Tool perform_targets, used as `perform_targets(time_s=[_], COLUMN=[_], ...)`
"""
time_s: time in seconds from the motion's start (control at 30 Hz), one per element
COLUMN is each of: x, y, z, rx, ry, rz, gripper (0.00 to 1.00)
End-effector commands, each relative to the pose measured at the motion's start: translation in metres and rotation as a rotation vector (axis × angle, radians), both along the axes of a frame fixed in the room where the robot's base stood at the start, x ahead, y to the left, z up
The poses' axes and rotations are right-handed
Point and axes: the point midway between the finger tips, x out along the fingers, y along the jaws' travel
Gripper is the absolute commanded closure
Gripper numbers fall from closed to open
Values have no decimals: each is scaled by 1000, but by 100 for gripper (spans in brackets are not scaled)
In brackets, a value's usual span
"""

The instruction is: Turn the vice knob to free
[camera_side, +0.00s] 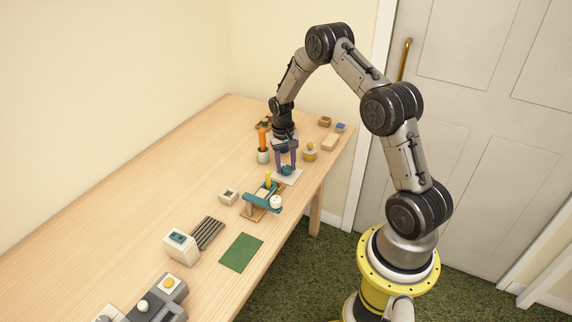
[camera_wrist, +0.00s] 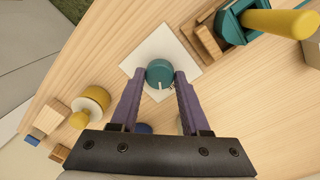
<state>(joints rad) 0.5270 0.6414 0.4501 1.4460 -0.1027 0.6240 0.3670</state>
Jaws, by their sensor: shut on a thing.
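A round teal knob (camera_wrist: 159,71) with a white pointer line sits on a white square plate (camera_wrist: 135,62). The pointer is toward the bottom of the wrist view, with small dark marks beside it at the lower right. My gripper (camera_wrist: 160,76), with purple fingers, is shut on this knob, one finger on each side. In the side view the knob (camera_side: 286,171) shows low between my fingers, above its plate (camera_side: 294,178). A teal vice (camera_side: 262,196) with a yellow handle (camera_wrist: 280,22) stands close by on a wooden base.
A yellow-and-white knobbed piece (camera_side: 310,153) and wooden blocks (camera_side: 330,142) stand near the table's far right edge. An orange-handled tool in a pot (camera_side: 263,147) stands left of my gripper. A green mat (camera_side: 241,253) and a grey-white box (camera_side: 181,247) lie nearer the camera.

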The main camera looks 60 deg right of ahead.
Motion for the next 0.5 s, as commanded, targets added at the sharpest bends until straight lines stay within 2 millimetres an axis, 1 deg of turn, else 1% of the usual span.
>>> perform_targets(time_s=[0.2,0.5], x=[0,-1], y=[1,1], z=[1,1], rx=[1,1], ry=[1,1], rz=[203,443], gripper=[100,100])
